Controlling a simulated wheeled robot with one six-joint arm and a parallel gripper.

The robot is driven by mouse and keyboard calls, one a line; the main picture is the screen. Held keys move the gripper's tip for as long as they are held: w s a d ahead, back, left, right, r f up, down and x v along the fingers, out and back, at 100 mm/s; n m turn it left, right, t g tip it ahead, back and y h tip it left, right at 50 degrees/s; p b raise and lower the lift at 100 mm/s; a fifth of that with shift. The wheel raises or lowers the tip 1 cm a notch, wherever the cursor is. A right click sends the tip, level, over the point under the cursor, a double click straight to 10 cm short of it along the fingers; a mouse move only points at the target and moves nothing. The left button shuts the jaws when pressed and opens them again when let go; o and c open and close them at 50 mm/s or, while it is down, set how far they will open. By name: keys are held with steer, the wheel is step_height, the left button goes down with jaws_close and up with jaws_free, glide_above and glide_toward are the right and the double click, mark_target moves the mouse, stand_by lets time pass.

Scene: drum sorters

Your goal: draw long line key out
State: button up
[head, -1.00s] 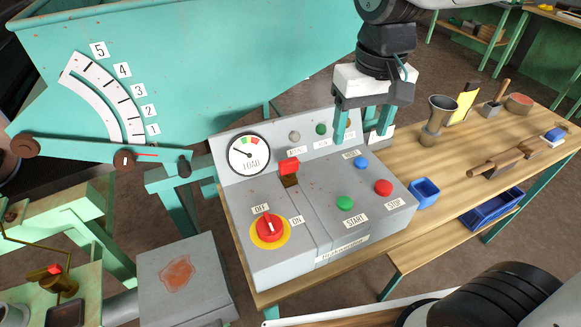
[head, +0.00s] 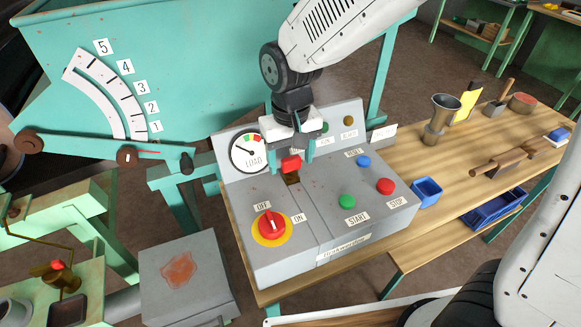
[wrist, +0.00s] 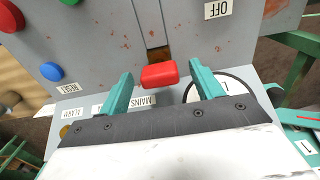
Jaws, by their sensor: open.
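A red block-shaped handle (head: 291,163) sits over a brown slot (head: 292,179) in the grey control panel (head: 330,215), beside the load gauge. No readable label names it as the long line key. My gripper (head: 292,154) is open just above the panel, with its teal fingers near the two sides of the red handle. In the wrist view the red handle (wrist: 160,75) lies between the spread fingertips (wrist: 161,73) with a gap on each side. The part of the handle below its red head is mostly hidden.
The load gauge (head: 248,152) stands close by my left finger. A red rotary switch (head: 272,223) and green (head: 347,201), red (head: 385,186) and blue (head: 363,161) buttons are on the panel. A blue bin (head: 426,189) and a brass cup (head: 440,118) stand on the wooden bench.

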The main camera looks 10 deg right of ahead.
steer(key=shift+f, duration=0.5)
steer(key=shift+c, duration=0.3)
steer(key=c, duration=1)
step_height(320, 180, up, 10)
steer(key=shift+r, duration=0.1)
